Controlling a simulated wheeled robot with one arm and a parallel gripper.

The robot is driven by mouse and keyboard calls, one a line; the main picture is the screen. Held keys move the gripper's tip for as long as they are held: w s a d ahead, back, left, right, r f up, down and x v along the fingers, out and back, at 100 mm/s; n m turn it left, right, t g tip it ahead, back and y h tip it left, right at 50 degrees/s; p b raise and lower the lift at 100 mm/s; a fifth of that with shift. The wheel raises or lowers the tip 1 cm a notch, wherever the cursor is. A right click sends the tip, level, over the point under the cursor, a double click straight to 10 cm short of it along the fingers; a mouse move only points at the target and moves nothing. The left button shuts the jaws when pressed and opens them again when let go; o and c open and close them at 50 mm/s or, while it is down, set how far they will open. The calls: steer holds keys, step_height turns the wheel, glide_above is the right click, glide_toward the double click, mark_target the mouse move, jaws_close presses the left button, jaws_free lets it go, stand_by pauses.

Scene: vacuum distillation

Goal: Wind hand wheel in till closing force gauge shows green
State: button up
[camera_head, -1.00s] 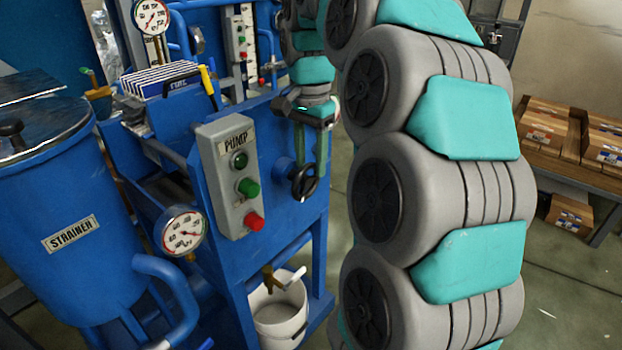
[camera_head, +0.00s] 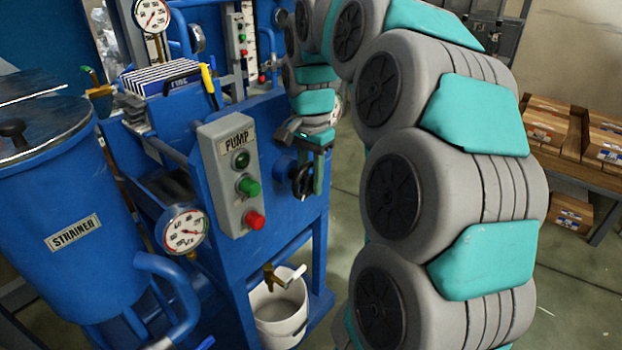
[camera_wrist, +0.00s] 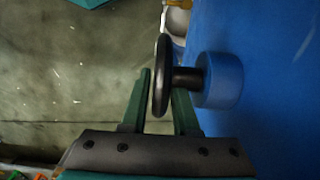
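The black hand wheel (camera_head: 300,181) sits on the right part of the blue machine's front in the head view. In the wrist view the hand wheel (camera_wrist: 161,72) is seen edge-on, on a dark shaft out of a round blue boss (camera_wrist: 219,80). My gripper (camera_wrist: 163,88) is open, with one green finger on each side of the wheel's rim and gaps visible. In the head view my gripper points down at the wheel and partly covers it. A dial (camera_head: 336,111) behind my wrist is mostly hidden; I cannot read it or tell whether it is the closing force gauge.
A grey pump box (camera_head: 228,178) with green and red buttons is left of the wheel. Gauges show at the lower left (camera_head: 182,231) and top (camera_head: 151,14). A white bucket (camera_head: 278,318) stands below under a tap. The floor right of the machine is open.

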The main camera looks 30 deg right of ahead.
jaws_close()
stand_by(0.3)
steer(key=shift+f+g+y, duration=0.1)
steer(key=shift+g+y, duration=0.4)
steer(key=shift+y, duration=0.8)
steer(key=shift+o, duration=1.8)
jaws_free()
steer(key=shift+p+v, duration=0.65)
steer(key=shift+v, duration=3.25)
steer(key=shift+a, duration=0.1)
